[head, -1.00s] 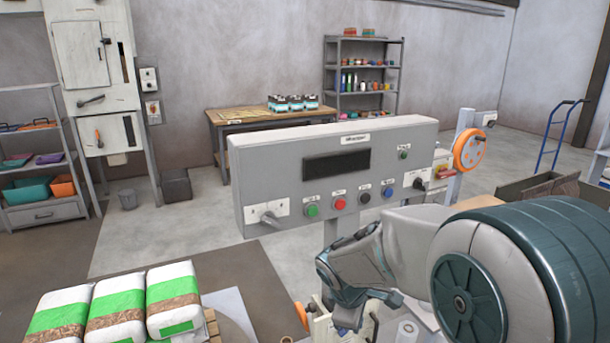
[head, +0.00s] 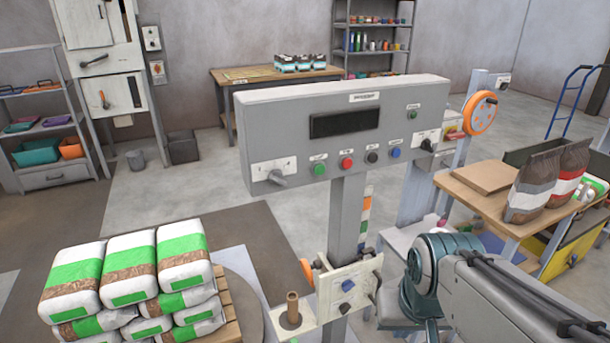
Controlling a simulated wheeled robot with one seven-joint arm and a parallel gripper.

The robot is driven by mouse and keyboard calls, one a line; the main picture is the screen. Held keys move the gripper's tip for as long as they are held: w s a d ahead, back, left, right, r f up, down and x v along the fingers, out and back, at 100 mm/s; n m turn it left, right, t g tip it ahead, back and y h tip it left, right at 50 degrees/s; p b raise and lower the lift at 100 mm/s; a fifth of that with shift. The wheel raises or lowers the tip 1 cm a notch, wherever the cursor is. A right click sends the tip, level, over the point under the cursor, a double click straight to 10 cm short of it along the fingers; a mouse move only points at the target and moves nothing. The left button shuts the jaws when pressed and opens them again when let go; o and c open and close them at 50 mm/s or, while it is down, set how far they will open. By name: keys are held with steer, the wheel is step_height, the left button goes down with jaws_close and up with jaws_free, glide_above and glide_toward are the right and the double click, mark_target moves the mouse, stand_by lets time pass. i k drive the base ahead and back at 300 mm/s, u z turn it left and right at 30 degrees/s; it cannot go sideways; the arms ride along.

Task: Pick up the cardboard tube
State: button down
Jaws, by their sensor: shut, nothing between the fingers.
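A small brown upright cylinder (head: 292,308), which looks like the cardboard tube, stands on a dark round base on the pale shelf (head: 310,318) at the foot of the grey post. It shows in the head view, low and just left of the post. My arm (head: 440,275) comes in from the lower right, and its forward part runs down out of the picture to the right of the shelf. My gripper is not in view. Nothing covers the upper part of the brown cylinder.
A grey control panel (head: 345,128) on a post (head: 346,220) rises behind the shelf. A pallet stack of white-green bags (head: 130,265) stands at left. A wooden table (head: 475,195) with brown-topped bags (head: 533,185) stands at right.

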mark_target(292, 299)
steer(key=z, duration=0.1)
steer(key=k, duration=0.4)
steer(key=u, duration=0.6)
steer(key=i, duration=0.95)
steer(key=u, duration=0.35)
